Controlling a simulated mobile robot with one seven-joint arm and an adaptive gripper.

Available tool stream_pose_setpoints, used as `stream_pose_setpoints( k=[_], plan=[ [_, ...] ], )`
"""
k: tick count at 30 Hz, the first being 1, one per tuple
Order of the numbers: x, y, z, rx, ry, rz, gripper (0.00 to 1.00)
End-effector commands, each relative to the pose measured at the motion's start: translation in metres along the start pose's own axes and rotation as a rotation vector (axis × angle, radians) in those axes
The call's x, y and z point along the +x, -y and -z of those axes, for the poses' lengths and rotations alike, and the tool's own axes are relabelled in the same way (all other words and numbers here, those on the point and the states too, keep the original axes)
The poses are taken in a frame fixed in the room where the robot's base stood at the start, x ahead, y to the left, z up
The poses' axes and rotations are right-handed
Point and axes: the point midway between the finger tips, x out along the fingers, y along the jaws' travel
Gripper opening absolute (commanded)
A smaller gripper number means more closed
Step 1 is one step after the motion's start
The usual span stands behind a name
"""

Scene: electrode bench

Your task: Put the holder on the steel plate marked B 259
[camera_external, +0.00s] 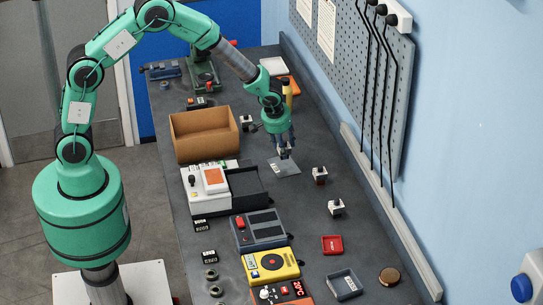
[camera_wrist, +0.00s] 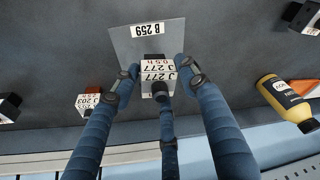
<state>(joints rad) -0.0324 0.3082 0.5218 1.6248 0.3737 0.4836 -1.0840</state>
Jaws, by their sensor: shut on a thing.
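The steel plate marked B 259 (camera_wrist: 125,48) is a thin grey square lying flat on the dark bench. It also shows in the external view (camera_external: 286,169), just below my gripper (camera_external: 285,148). In the wrist view my gripper (camera_wrist: 158,80) has its blue fingers closed around a small holder (camera_wrist: 153,68) with white labels reading J 277. The holder (camera_external: 285,153) overlaps the plate's edge nearest the fingers in the wrist view. I cannot tell whether its base touches the plate or hangs just above it. The fingers hide part of the holder.
Similar holders stand nearby (camera_external: 320,175), (camera_external: 336,207), (camera_external: 246,122); one is labelled J 203 (camera_wrist: 88,103). A yellow bottle (camera_wrist: 287,102) stands near the wall side. A cardboard box (camera_external: 205,150) and a white device with a black tray (camera_external: 247,188) lie left of the plate.

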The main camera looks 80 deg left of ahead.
Motion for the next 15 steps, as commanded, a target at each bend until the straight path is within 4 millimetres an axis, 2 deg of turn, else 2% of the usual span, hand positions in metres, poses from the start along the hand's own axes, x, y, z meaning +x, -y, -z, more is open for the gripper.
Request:
stream_pose_setpoints(
  k=[9, 15],
  plan=[
    [0.029, 0.001, -0.009, 0.001, 0.001, 0.001, 0.00],
    [0.035, 0.001, -0.010, 0.000, -0.001, -0.001, 0.00]
  ],
)
